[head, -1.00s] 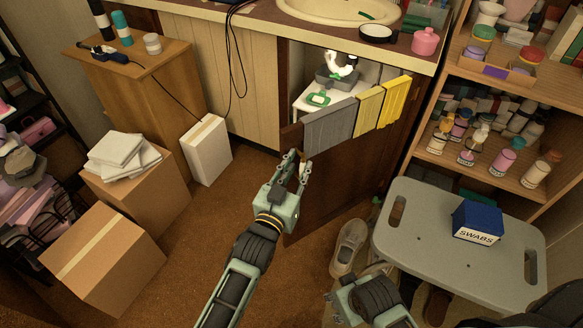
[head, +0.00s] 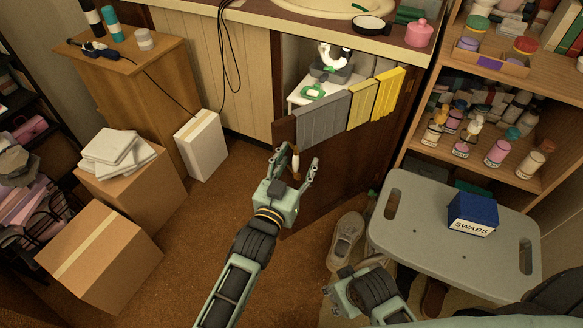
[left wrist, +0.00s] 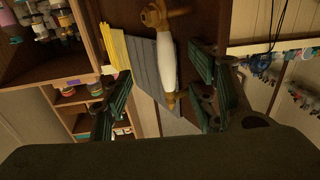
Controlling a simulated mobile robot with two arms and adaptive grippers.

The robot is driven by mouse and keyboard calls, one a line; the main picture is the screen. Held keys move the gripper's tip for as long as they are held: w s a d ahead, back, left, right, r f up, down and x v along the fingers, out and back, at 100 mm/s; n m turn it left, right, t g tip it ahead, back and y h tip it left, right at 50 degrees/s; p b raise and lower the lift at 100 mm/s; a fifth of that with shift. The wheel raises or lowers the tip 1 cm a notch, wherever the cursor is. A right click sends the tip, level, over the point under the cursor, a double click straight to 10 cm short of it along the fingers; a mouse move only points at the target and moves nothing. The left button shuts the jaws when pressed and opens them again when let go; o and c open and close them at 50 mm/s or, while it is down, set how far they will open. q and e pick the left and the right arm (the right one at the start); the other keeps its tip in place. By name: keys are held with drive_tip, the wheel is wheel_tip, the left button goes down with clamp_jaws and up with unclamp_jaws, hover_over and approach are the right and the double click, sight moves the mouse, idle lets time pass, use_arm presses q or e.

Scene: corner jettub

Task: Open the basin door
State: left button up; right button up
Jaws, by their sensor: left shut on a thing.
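The basin door (head: 330,175) is a dark brown panel, swung well out from the cabinet under the basin (head: 310,5). Grey and yellow towels (head: 322,118) hang over its top. Its handle (head: 294,162) has a pale grip and, in the left wrist view (left wrist: 167,62), brass-coloured ends. My left gripper (head: 296,160) is at the handle, shut on it, with a finger on each side; the wrist view shows the fingers set well apart.
The open cabinet shows a white pipe (head: 335,55) and a green-handled item (head: 312,91). A grey stool (head: 415,240) with a blue swabs box (head: 472,213) stands at right, shoes (head: 345,240) beside it. Cardboard boxes (head: 100,255) stand at left. Carpet (head: 195,225) between is clear.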

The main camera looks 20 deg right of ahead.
use_arm(q)
drive_tip(key=v, duration=1.2)
drive_tip(key=shift+c, duration=0.8)
